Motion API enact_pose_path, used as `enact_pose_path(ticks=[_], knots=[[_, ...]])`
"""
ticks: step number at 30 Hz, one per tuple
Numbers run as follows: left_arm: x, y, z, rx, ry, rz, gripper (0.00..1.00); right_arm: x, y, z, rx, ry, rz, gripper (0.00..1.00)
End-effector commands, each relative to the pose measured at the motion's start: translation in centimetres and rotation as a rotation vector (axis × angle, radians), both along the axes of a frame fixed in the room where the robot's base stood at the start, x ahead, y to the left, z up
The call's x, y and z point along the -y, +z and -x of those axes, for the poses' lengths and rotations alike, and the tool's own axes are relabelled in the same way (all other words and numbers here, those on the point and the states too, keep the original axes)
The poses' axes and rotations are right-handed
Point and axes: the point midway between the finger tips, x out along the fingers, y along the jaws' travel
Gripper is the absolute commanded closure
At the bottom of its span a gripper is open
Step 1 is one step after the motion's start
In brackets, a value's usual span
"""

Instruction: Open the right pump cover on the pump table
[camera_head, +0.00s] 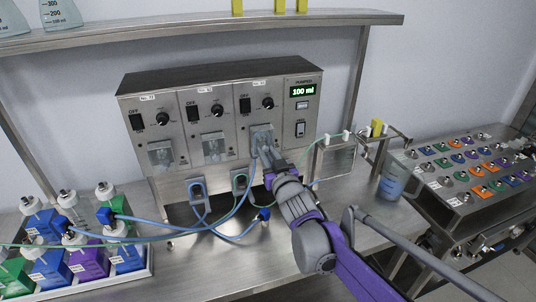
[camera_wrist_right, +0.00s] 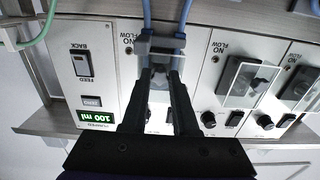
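The pump unit (camera_head: 215,127) is a steel box on the bench with three pump sections. The right pump cover (camera_head: 262,133) is a clear plate low on the right section; it also shows in the upside-down right wrist view (camera_wrist_right: 163,45). My right gripper (camera_head: 267,152) is at this cover, its tips overlapping the cover's lower part. In the right wrist view, a gap shows between the fingers (camera_wrist_right: 160,76), with a small part of the cover between the tips. I cannot tell whether they grip it. The left gripper is not in view.
The middle pump cover (camera_head: 213,147) and left pump cover (camera_head: 161,155) are beside it. Blue tubes (camera_head: 222,219) cross below the pumps. A rack of coloured bottles (camera_head: 150,262) stands at left; a beaker (camera_head: 392,186) and button panel (camera_head: 470,165) at right.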

Motion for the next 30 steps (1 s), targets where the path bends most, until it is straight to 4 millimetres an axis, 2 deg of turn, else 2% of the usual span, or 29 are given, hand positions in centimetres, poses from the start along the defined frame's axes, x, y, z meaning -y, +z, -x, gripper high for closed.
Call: enact_pose_path(ticks=[2, 30], knots=[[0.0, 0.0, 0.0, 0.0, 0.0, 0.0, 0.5, -0.01, 0.0, 0.01, 0.0, 0.0, 0.0, 1.0], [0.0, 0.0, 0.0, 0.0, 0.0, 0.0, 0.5, -0.01, 0.01, 0.03, 0.0, 0.0, 0.0, 1.0]])
